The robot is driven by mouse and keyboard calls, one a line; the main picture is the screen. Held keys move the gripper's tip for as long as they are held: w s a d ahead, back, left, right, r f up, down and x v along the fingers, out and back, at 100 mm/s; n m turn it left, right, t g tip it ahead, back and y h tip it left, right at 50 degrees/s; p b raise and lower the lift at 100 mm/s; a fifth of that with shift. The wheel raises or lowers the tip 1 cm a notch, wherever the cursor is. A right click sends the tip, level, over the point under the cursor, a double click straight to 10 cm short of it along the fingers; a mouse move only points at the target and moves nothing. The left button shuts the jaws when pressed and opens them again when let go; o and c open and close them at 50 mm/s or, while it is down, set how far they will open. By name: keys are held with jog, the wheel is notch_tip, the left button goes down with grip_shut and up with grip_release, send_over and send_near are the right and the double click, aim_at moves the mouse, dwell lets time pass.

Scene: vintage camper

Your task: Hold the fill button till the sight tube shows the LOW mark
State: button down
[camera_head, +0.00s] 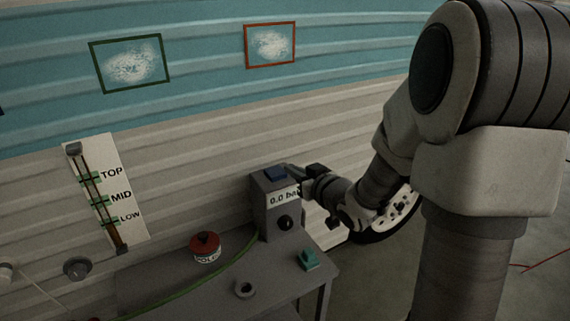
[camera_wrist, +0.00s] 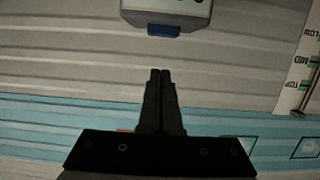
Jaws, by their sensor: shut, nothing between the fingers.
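The sight tube (camera_head: 97,198) is on a white board at the left wall, with green TOP, MID and LOW marks; a small orange-brown part shows at its bottom, and I cannot make out a liquid level. A grey box (camera_head: 262,218) stands on the table with a blue button (camera_head: 276,173) on top and a display reading 0.0 bar. I cannot read a fill label on the button. The button also shows in the wrist view (camera_wrist: 163,30). My gripper (camera_wrist: 160,72) is shut and empty, its fingertips apart from the button in that view. In the head view it is right beside the box top.
A grey ring (camera_head: 244,288) and a small green block (camera_head: 307,259) lie in front. A round grey knob (camera_head: 77,268) is at left. Two framed pictures hang above.

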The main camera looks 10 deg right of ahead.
jog(key=shift+v, duration=1.5)
jog(key=s+d+r+m+g+h, duration=0.35)
jog(key=s+r+h, duration=0.25)
jog(key=s, duration=0.4)
jog(key=s+a+g+y, duration=0.1)
jog(key=s+a+g, duration=0.2)
jog(key=s, duration=0.5)
jog(key=s+a+g, duration=0.2)
jog(key=s+a, duration=0.1)
jog(key=s, duration=0.6)
notch_tip(320, 180, up, 15)
jog(key=p, duration=1.5)
jog(key=shift+w+d, duration=0.25)
jog(key=shift+w, duration=0.1)
jog(key=shift+a+f, duration=0.1)
jog(key=shift+f, duration=0.05)
